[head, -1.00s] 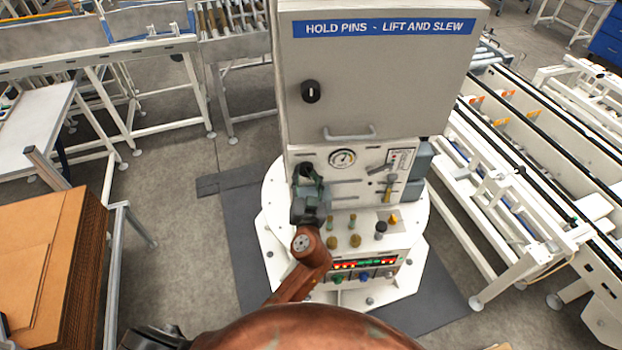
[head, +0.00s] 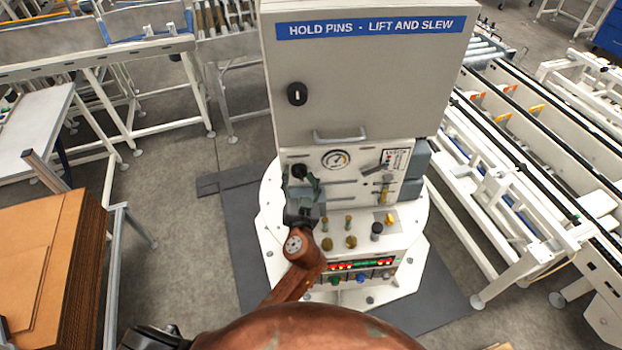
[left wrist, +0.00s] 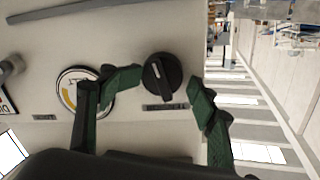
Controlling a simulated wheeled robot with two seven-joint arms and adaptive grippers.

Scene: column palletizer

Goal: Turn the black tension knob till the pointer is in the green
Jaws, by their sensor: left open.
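The black tension knob (left wrist: 162,78) sits on the pale panel in the left wrist view, with a light line across its face. My left gripper (left wrist: 166,84) is open, with one green finger on each side of the knob and gaps showing between. In the head view my left gripper (head: 301,190) is at the panel's left side and covers part of the knob (head: 298,172). The round gauge (head: 336,160) is right of it. In the left wrist view my finger partly hides the gauge (left wrist: 70,97); its yellow arc shows, but I cannot read the pointer.
The panel belongs to a grey cabinet (head: 365,80) with a handle. Below are several small knobs (head: 350,242) and a lit strip (head: 358,265) close to my arm. A conveyor (head: 520,160) runs at right; stacked cardboard (head: 45,260) stands at left.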

